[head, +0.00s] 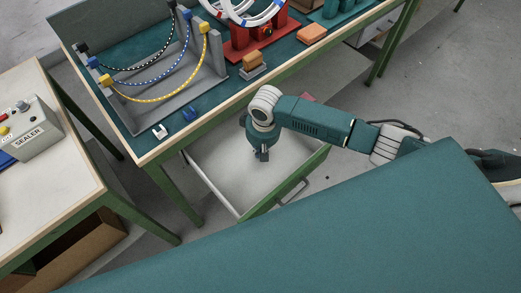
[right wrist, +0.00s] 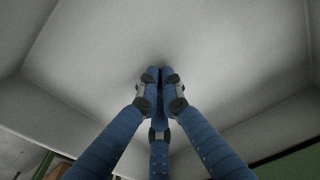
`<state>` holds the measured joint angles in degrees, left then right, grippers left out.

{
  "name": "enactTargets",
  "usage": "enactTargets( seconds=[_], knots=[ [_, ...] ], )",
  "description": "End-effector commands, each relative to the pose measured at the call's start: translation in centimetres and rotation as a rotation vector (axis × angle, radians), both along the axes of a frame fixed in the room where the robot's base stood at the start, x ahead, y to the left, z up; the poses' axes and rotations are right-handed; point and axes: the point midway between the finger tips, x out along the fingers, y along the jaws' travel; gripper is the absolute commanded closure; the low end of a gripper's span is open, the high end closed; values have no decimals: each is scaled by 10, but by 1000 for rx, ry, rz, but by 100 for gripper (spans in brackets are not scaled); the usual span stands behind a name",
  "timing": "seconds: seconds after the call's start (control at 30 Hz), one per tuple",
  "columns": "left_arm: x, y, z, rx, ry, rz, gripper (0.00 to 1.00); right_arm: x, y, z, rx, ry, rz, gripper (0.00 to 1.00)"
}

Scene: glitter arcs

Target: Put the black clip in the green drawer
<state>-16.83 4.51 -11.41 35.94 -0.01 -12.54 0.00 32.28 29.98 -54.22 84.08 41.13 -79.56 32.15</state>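The green drawer (head: 310,167) is pulled out from under the workbench, with a pale, bare interior. My right gripper (head: 263,155) points down into it from above; its blue fingers (right wrist: 160,75) are drawn together over the drawer floor in the right wrist view. A thin dark piece, apparently the black clip (right wrist: 160,84), shows between the fingertips, mostly hidden by them. No black clip shows on the bench or the drawer floor. My left gripper is not in view.
A blue clip (head: 190,114) and a white clip (head: 160,131) lie near the bench's front corner. A grey rack (head: 208,78) with cables stands behind them. A side table (head: 50,180) with a sealer box (head: 30,130) is at left.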

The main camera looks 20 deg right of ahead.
Motion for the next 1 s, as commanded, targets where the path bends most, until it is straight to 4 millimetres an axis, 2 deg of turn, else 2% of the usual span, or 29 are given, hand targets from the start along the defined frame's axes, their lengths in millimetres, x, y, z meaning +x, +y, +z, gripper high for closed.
enactTargets(
  seconds=[0.03, 0.1, 0.13, 0.4, 0.53, 1.0],
  knots=[
    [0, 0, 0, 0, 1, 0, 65, 0, 0, -1, 1, 1, 0, 92],
    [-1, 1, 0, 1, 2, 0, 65, 0, 0, -1, 1, 0, 0, 78],
    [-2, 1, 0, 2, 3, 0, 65, 0, 0, -1, 0, 0, 0, 75],
    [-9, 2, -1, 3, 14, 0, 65, 0, 0, 0, 0, 0, 0, 75],
    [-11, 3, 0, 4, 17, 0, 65, 0, 0, 9, 0, -2, -1, 75],
    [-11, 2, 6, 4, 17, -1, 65, -7, -2, 101, 2, -4, 0, 75]
  ],
)
